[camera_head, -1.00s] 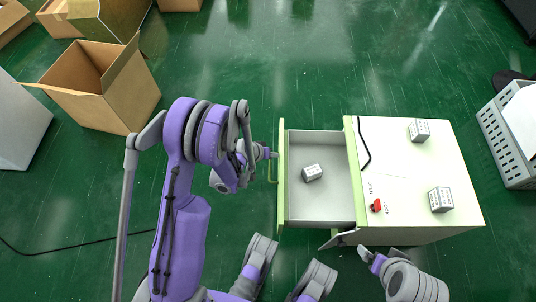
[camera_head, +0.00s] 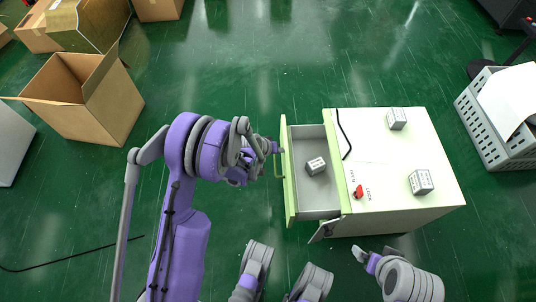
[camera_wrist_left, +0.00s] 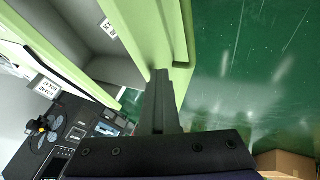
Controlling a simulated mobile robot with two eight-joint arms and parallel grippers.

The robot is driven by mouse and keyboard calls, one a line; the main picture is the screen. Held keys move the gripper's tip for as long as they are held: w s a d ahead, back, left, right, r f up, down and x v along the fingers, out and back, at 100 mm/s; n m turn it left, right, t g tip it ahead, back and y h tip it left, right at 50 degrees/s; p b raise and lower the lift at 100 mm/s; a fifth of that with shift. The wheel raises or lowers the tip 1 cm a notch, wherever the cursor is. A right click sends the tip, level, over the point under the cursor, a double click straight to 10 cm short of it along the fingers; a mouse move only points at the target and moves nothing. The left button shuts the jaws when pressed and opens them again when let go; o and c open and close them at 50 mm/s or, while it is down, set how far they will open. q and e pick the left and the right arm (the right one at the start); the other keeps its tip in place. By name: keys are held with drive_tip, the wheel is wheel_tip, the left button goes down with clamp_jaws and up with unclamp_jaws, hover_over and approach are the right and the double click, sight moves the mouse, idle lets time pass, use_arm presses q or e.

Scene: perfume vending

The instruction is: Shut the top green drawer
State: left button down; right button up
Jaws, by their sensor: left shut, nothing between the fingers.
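The top green drawer (camera_head: 291,190) stands partly out of the left side of the white-topped cabinet (camera_head: 400,155). A small white box (camera_head: 316,166) lies inside it. My left gripper (camera_head: 277,147) is shut and empty at the outer face of the drawer front, close to the handle (camera_head: 276,168). In the left wrist view its fingers (camera_wrist_left: 160,95) are together against the green front (camera_wrist_left: 165,35); exact contact is hard to tell. My right gripper (camera_head: 363,256) is low in front of the cabinet, away from the drawer; its jaws are too small to read.
Two small boxes (camera_head: 397,119) (camera_head: 421,182) and a red knob (camera_head: 358,192) are on the cabinet top. A small flap (camera_head: 325,229) stands out at the cabinet's near corner. A cardboard box (camera_head: 85,100) is at left, a white crate (camera_head: 495,120) at right.

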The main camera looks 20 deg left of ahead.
use_arm(q)
drive_tip(key=w+d+b, duration=0.1)
drive_tip(key=w+d, duration=0.5)
drive_tip(key=d, duration=0.6)
drive_tip(key=shift+d, duration=0.25)
drive_tip(key=shift+f, duration=0.1)
